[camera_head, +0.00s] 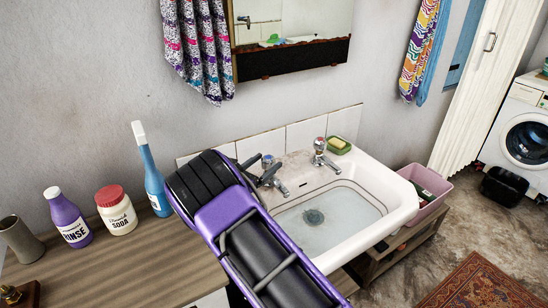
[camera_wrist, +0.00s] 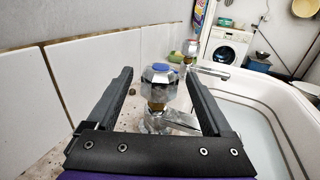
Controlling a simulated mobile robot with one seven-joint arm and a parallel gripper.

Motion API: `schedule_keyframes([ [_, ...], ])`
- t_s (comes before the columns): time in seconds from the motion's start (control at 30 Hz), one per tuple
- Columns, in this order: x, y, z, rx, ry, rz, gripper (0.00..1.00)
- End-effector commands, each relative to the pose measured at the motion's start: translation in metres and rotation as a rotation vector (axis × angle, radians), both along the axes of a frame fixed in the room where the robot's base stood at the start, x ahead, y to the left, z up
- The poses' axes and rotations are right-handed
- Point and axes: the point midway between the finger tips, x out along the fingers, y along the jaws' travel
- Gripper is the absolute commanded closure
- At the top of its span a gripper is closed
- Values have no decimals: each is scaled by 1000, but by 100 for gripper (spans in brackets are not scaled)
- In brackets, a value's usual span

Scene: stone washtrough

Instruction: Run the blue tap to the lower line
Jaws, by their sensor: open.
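The blue tap (camera_wrist: 158,86) is a chrome tap with a faceted knob and a blue cap. In the wrist view it stands between the two fingers of my open gripper (camera_wrist: 159,74), with a gap on each side of the knob. In the head view my gripper (camera_head: 264,168) partly covers the blue tap (camera_head: 267,160) at the left back of the basin. The white basin (camera_head: 400,205) has dark lines around its inner wall and a round drain in the bottom. I cannot tell for sure whether water is running or how high it stands.
A red-capped tap (camera_head: 320,150) stands to the right, near a green soap dish (camera_head: 339,145). White tiles (camera_wrist: 85,85) rise close beside my left finger. Bottles stand on the wooden counter (camera_head: 120,265) at left. A pink tub (camera_head: 430,185) sits right of the basin.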

Motion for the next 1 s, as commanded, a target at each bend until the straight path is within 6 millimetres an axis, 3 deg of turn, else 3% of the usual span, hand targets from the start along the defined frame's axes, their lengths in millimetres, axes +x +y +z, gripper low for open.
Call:
schedule_keyframes([
  [0.1,18,-13,0,-1,-1,-2,15],
  [0.3,35,-23,0,-1,1,0,15],
  [0.67,39,-26,0,-1,1,1,15],
  [1.0,39,-26,0,0,0,1,76],
])
